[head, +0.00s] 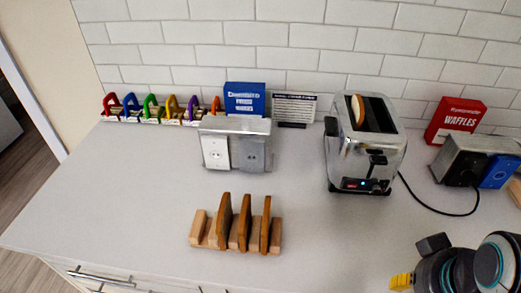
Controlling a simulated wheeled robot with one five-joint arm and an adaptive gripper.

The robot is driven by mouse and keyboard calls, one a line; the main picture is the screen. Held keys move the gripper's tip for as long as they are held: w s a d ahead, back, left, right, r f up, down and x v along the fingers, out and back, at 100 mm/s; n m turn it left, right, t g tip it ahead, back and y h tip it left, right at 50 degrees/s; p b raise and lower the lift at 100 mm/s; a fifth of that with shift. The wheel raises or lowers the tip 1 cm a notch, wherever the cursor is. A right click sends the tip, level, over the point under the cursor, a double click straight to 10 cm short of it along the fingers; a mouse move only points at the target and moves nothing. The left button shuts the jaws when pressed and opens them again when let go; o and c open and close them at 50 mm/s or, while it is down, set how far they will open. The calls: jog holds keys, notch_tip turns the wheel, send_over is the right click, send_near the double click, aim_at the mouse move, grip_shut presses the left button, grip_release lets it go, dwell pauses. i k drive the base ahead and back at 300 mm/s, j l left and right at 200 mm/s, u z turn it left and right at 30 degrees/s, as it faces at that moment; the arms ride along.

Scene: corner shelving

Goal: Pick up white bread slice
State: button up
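Several upright bread slices (245,222) with brown crusts stand in a light wooden rack (199,226) at the front middle of the counter in the head view. Their edges mostly face me, so I cannot tell which is white bread. Another slice (357,109) with a tan face and brown crust sticks out of a slot of the chrome toaster (366,142). My gripper (402,281) is at the bottom right, right of the rack and apart from it. Only a yellow tip and dark parts show, so its opening is hidden.
A metal outlet box (236,145) stands behind the rack, with a blue box (245,98) behind it. Colored holders (150,108) line the wall. A red waffle box (455,121) and another outlet box (468,158) stand at right, near a black cord. The left counter is clear.

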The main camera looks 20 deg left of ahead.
aim_at(225, 216)
jog(key=u, duration=1.7)
jog(key=k+j+z, duration=0.1)
jog(key=j+z, duration=0.15)
jog(key=j, duration=0.2)
jog(key=k+j+z, duration=0.15)
jog(key=j+z, duration=0.15)
jog(key=j, duration=0.2)
jog(key=k+j+z, duration=0.25)
jog(key=j, duration=0.15)
jog(key=k+j+z, duration=0.25)
jog(key=j, duration=0.15)
jog(key=k+j+z, duration=0.25)
jog(key=i+j, duration=0.1)
jog(key=j, duration=0.05)
